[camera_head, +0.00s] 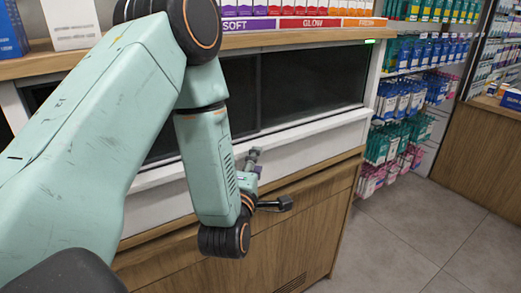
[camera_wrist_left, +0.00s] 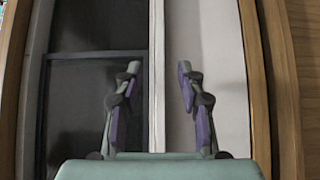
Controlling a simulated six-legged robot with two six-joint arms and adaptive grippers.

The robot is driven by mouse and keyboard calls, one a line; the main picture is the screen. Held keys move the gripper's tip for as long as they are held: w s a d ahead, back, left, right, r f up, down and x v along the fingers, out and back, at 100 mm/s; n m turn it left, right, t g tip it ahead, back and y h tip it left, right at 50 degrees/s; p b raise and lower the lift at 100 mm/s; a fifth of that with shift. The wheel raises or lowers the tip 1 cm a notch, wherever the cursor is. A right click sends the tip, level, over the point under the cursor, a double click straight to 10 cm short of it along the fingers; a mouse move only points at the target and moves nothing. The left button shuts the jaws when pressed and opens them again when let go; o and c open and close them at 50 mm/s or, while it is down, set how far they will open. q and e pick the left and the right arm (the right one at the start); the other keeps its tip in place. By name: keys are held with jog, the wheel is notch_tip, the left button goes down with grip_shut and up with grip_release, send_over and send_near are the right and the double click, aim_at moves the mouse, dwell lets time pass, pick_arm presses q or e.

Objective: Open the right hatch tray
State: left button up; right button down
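The counter's hatch has dark sliding panes; the right pane (camera_head: 310,85) is behind a white frame. Below it a white ledge and white front panel (camera_head: 315,147) run along the counter; I cannot tell which part is the right hatch tray, and no tray stands out. My left gripper (camera_head: 270,182) is open and empty in front of the white panel, one finger higher than the other. In the left wrist view my gripper (camera_wrist_left: 158,88) has its fingers spread on either side of the white ledge edge (camera_wrist_left: 157,40). Contact cannot be judged. My right gripper is out of view.
A wooden top shelf (camera_head: 290,38) carries boxed products. A wooden rim (camera_head: 335,163) and wooden cabinet front (camera_head: 310,225) lie below the white panel. Hanging packets (camera_head: 405,95) fill a rack at right. Grey floor (camera_head: 420,240) is clear at lower right.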

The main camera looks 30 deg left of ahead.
aim_at(264, 148)
pick_arm(q)
jog(key=x, duration=0.6)
jog(key=shift+p, duration=0.3)
jog(key=shift+d+r, duration=0.15)
jog(key=shift+d, duration=0.15)
jog(key=shift+w, duration=0.1)
jog(key=shift+c, duration=0.8)
jog(key=shift+a, duration=0.25)
jog(key=c, duration=0.4)
jog(key=shift+d, duration=0.2)
grip_shut()
